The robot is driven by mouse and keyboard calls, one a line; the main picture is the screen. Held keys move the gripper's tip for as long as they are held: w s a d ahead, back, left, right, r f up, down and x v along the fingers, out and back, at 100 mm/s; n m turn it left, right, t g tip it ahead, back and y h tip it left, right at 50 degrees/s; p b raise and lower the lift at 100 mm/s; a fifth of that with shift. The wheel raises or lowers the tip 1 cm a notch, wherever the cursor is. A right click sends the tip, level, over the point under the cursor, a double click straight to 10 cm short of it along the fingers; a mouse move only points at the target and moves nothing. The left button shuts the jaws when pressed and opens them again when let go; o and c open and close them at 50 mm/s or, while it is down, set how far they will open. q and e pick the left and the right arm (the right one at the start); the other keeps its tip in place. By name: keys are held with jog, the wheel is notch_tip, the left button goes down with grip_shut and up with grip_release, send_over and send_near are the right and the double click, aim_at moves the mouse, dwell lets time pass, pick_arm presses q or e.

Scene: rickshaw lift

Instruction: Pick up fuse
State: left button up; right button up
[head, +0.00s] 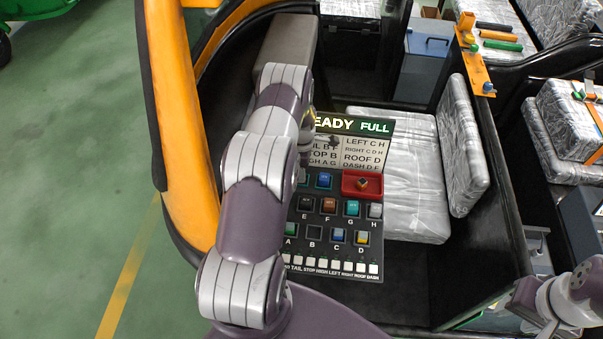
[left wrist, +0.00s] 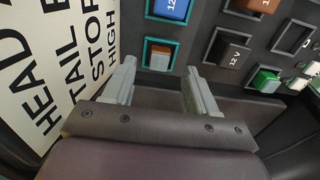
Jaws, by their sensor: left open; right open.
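The fuse panel (head: 320,248) holds several coloured fuses in lettered slots. In the left wrist view a brown-orange fuse (left wrist: 158,56) sits in a teal-rimmed slot, with a blue fuse (left wrist: 170,9) beside it. My left gripper (left wrist: 158,84) is open, its two fingers spread to either side below the brown-orange fuse; I cannot tell whether they touch the panel. The blue fuse also shows in the head view (head: 324,180). My left arm hides the left gripper in the head view. My right gripper (head: 522,295) is at the lower right, away from the panel, its fingers hard to make out.
A red tray (head: 374,192) with a small dark item sits at the panel's upper right. Slot B (head: 314,233) looks empty. A wrapped seat (head: 405,205) lies right of the panel. The orange frame (head: 178,100) borders the left side.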

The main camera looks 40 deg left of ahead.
pick_arm(q)
notch_tip(320, 180, down, 2)
jog(key=shift+s+f+p, duration=0.1)
jog(key=shift+f+p, duration=0.05)
jog(key=shift+p, duration=0.15)
jog(key=shift+a+f, duration=0.1)
jog(key=shift+f, duration=0.25)
jog(key=shift+r, duration=0.1)
grip_shut()
pick_arm(e)
jog(key=shift+r, duration=0.75)
jog(key=shift+f, duration=0.1)
